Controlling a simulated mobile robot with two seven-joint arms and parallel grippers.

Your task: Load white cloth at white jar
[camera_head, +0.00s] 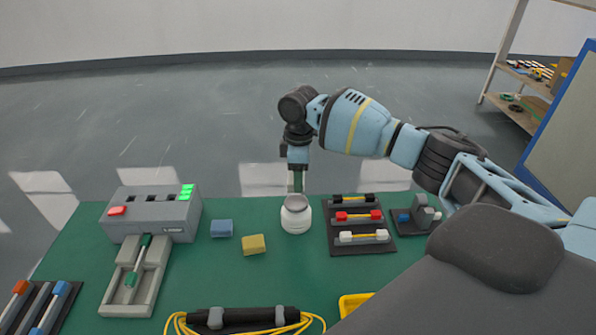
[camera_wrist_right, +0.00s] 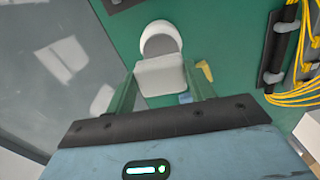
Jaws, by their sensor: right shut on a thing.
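The white jar (camera_head: 296,218) stands upright on the green table, its round mouth open at the top. My right gripper (camera_head: 297,182) points down just above and behind the jar in the head view. In the right wrist view, its green fingers (camera_wrist_right: 159,72) are shut on the white cloth (camera_wrist_right: 160,78), a folded pale pad. The cloth cannot be made out in the head view. My left gripper is not in view.
A blue block (camera_head: 221,228) and a yellow block (camera_head: 253,244) lie left of the jar. A black rack with connectors (camera_head: 345,246) is close on its right. A grey machine (camera_head: 150,214) stands at left. Yellow cable (camera_head: 180,323) lies in front.

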